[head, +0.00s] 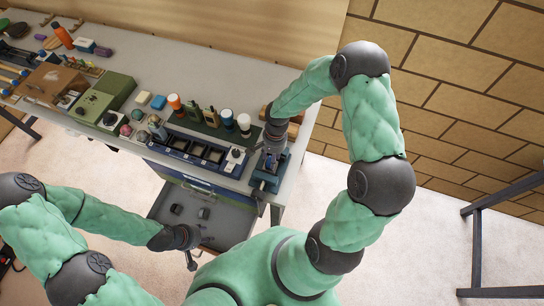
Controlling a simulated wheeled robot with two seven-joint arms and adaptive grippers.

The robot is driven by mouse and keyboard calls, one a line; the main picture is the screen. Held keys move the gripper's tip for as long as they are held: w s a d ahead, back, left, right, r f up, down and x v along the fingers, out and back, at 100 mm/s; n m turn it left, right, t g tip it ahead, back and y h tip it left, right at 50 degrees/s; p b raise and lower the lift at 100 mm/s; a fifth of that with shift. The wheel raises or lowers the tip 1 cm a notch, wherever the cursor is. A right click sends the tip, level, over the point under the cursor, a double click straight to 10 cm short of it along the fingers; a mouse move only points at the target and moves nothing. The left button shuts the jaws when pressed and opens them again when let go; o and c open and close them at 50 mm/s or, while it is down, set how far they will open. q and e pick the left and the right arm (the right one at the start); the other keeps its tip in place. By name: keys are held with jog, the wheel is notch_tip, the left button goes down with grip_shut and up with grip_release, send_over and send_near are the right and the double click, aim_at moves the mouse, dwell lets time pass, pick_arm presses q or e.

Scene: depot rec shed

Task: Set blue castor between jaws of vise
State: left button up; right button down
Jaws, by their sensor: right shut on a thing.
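A teal-blue vise (265,184) is at the right front corner of the workbench. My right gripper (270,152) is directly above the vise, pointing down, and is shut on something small. I take it to be the blue castor, but the fingers and the arm hide most of it. I cannot tell whether it touches the vise jaws. My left gripper (191,260) hangs low in front of the open drawer, away from the vise. Its fingers are too small to read as open or shut.
The workbench (225,85) carries several items along its front, including a dark divided tray (190,148), bottles (243,122) and a green box (93,104). An open drawer (230,222) juts out below, holding small dark objects. A dark metal frame (478,240) stands at right.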

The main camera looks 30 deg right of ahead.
jog(key=shift+f, duration=0.2)
jog(key=c, duration=0.7)
grip_release()
jog(key=shift+r, duration=0.2)
notch_tip(320, 180, up, 12)
jog(key=w+d, duration=0.1)
jog(key=shift+d, duration=0.3)
